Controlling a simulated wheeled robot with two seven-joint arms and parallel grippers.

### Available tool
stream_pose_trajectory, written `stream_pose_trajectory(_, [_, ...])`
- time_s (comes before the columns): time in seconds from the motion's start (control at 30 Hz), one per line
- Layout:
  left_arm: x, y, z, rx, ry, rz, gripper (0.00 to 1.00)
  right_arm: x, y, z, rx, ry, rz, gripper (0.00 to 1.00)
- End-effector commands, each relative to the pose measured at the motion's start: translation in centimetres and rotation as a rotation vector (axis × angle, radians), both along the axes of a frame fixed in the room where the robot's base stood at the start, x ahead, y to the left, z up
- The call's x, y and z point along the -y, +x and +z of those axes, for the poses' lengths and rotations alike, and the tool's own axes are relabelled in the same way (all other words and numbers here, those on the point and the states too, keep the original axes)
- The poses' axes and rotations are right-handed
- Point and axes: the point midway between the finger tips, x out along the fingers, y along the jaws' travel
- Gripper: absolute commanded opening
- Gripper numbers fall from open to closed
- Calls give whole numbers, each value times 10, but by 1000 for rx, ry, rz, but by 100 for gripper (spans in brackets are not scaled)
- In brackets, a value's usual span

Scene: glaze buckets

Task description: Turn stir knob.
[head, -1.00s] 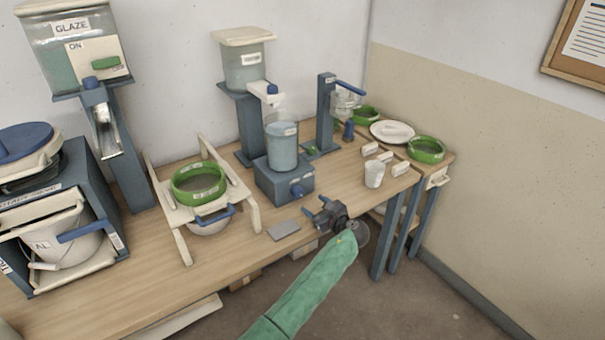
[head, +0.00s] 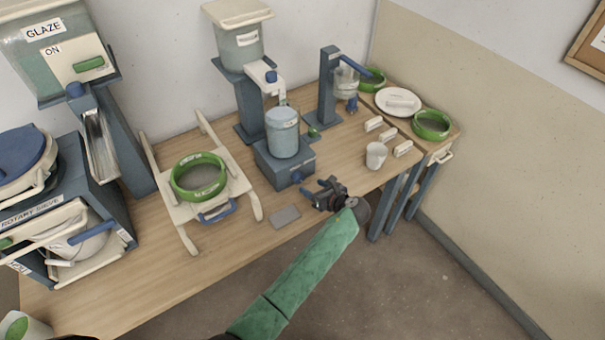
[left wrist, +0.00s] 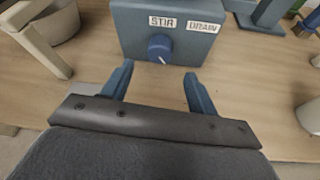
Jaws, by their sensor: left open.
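The stir knob (head: 297,177) is a blue round knob on the front of a blue-grey base box (head: 270,167) that carries a blue-grey bucket (head: 283,135). In the left wrist view the knob (left wrist: 160,47) has a pale pointer line and sits below the STIR and DRAIN labels (left wrist: 185,23). My left gripper (head: 311,190) is open and empty, in front of the box. In the left wrist view its two blue fingers (left wrist: 157,90) point at the box, with the knob beyond and between them, apart from both. My right gripper does not show.
A small grey plate (head: 285,216) lies on the table left of my gripper. A white cup (head: 376,156) and several white blocks stand to the right. A wooden stand with a green-rimmed sieve (head: 198,178) is at left. The table's front edge lies below my gripper.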

Motion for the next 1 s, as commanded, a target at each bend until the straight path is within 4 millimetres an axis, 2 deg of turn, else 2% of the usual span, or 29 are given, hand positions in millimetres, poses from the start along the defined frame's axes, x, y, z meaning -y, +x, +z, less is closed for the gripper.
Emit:
stream_pose_trajectory(0.2, [-20,22,-8,-1,2,2,59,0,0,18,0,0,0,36])
stream_pose_trajectory(0.43, [-37,42,-20,1,1,1,59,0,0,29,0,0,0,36])
stream_pose_trajectory(0.87, [-43,49,-26,1,0,1,59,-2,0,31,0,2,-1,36])
stream_pose_trajectory(1.0, [-43,48,-26,1,-1,2,33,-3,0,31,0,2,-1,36])
